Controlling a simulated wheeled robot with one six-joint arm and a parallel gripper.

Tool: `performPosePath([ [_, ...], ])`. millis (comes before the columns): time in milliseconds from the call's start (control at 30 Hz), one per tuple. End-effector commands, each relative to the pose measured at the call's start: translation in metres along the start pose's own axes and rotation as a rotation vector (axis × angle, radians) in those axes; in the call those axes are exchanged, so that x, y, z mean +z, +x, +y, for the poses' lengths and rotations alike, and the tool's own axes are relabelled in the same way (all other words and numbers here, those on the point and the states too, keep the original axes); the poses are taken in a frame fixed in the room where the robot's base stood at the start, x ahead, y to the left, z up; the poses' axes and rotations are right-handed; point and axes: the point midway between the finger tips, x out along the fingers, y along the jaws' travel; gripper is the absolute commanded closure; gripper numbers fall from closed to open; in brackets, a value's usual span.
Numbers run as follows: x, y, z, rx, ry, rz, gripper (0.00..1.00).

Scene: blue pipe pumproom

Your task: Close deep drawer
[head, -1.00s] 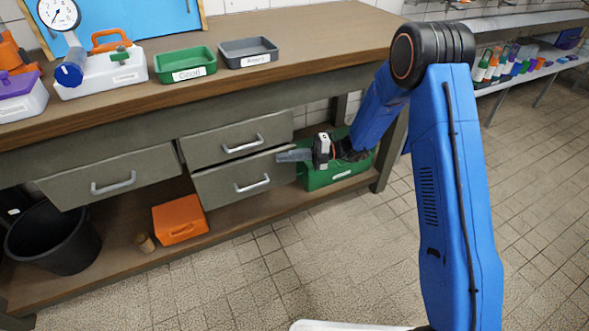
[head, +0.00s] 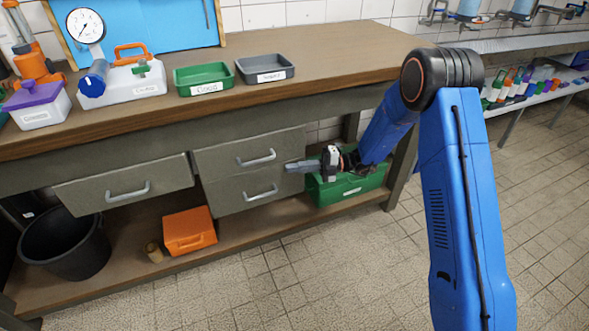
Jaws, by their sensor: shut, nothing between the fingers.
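Two grey drawer fronts sit one above the other under the workbench. The lower one (head: 235,199), which I take to be the deep drawer, has a silver bar handle (head: 261,192) and looks nearly flush with the upper front (head: 225,160). Any small gap left there is too fine to tell. My gripper (head: 287,167) is shut and empty, pointing left. It overlaps the right end of the lower front in the picture, above and right of its handle; I cannot tell whether it touches.
A third drawer front (head: 105,190) is at the left. A green crate (head: 335,192) stands behind my gripper on the lower shelf, with an orange box (head: 188,232) and black bucket (head: 65,250) farther left. Trays and a gauge stand on the bench (head: 330,50). The floor in front is clear.

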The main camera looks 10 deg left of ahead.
Motion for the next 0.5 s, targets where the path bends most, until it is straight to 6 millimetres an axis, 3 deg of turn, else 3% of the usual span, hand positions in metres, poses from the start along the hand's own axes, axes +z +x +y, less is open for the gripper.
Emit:
performPosePath([
  [200, -0.028, -0.019, 0.0, 0.002, 0.006, 0.007, 1.0],
  [500, -0.026, -0.079, -0.001, 0.003, 0.008, 0.009, 1.0],
])
